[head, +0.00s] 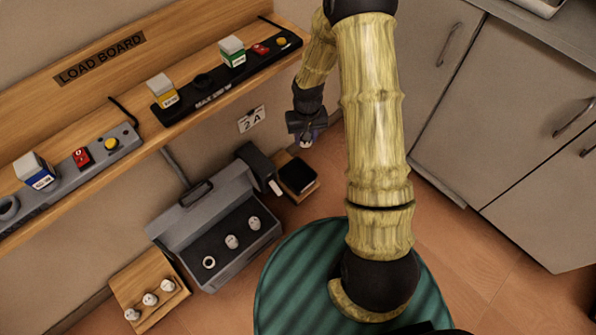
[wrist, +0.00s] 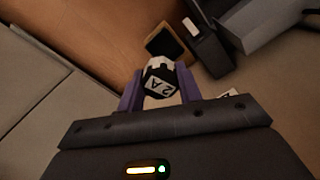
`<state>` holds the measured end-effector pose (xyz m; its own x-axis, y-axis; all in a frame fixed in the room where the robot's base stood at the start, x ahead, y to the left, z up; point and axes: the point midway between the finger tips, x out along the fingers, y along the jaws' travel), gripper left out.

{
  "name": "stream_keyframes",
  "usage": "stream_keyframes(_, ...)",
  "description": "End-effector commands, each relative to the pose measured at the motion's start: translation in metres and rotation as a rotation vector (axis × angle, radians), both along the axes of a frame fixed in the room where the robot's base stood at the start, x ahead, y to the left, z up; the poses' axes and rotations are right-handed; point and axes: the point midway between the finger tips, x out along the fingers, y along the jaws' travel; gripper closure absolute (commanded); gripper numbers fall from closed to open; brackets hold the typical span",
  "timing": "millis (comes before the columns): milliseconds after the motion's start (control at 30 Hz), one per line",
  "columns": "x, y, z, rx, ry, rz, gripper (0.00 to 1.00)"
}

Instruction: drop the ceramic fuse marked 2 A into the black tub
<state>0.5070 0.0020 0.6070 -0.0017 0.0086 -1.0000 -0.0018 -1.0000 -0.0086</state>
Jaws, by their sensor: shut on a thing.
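My gripper (head: 307,138) hangs at the end of the arm, in front of the wall below the shelf. In the wrist view its two purple fingers (wrist: 160,83) are shut on the ceramic fuse (wrist: 158,76), a white piece with a dark cap marked 2 A. The fuse is mostly hidden in the head view. The black tub (head: 297,176) is a square, dark open container on a wooden base, below my gripper in the head view. In the wrist view the black tub (wrist: 166,42) shows beyond the fuse, apart from it.
A grey open case (head: 165,232) with several white ceramic pieces stands left of the tub, a dark upright box (head: 259,166) between them. A wooden block (head: 127,288) holds more white pieces. A 2 A card (head: 251,119) is on the wall. Cabinets (head: 510,130) stand right.

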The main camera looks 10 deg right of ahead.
Motion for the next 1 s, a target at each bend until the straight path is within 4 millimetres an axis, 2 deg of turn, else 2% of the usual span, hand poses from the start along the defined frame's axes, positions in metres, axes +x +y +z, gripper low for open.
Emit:
stream_keyframes(33,-0.001,0.0,0.021,0.0,0.001,0.0,0.87)
stream_keyframes(1000,-0.008,0.0,0.199,-0.002,0.001,0.001,0.87)
